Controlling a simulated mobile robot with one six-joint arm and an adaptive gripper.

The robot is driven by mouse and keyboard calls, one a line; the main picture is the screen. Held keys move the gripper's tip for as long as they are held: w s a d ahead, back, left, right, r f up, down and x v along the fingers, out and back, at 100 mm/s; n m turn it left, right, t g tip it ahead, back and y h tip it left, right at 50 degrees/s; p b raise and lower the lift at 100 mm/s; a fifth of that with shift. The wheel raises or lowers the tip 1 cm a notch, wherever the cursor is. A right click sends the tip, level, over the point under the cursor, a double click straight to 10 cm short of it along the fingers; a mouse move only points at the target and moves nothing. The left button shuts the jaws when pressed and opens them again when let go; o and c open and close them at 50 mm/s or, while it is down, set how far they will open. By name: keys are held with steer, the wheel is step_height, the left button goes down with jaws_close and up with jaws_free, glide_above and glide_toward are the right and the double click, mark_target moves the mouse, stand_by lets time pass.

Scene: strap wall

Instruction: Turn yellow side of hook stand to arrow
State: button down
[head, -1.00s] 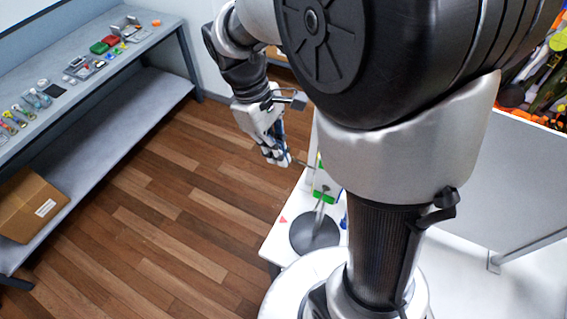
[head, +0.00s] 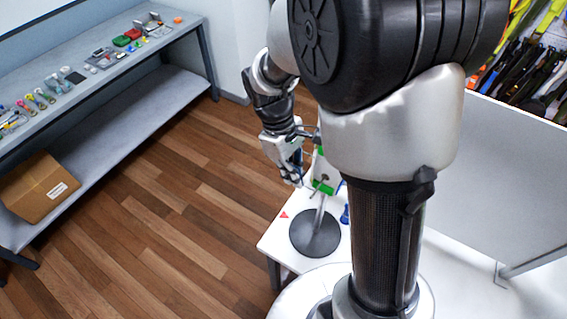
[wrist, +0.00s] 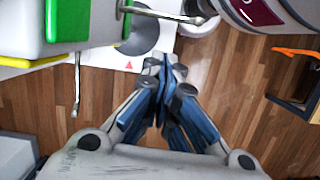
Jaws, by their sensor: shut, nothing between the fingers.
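The hook stand has a dark round base (head: 315,235), a grey pole and a white block head with metal hooks. A green side (head: 322,187) of the head shows in the head view, above the base. In the wrist view the green side (wrist: 68,18) is at upper left, with a yellow edge (wrist: 35,62) lower left of it. The red arrow (head: 284,214) is on the white table, left of the base; it also shows in the wrist view (wrist: 129,65). My gripper (head: 292,180) is shut and empty beside the head, on its left in the head view. Its fingertips (wrist: 165,65) appear apart from the hooks.
The white table (head: 268,240) has its edge just left of the arrow. A blue object (head: 345,214) stands by the pole, partly hidden by my arm. A grey shelf bench (head: 130,130) with small items and a cardboard box (head: 40,187) is across the wooden floor.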

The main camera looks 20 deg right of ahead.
steer(key=s, duration=0.1)
steer(key=s+d, duration=0.1)
steer(key=s, duration=0.1)
steer(key=shift+d+r+n, duration=0.3)
steer(key=shift+d+r, duration=0.05)
steer(key=shift+w+a, duration=0.1)
steer(key=shift+w, duration=0.05)
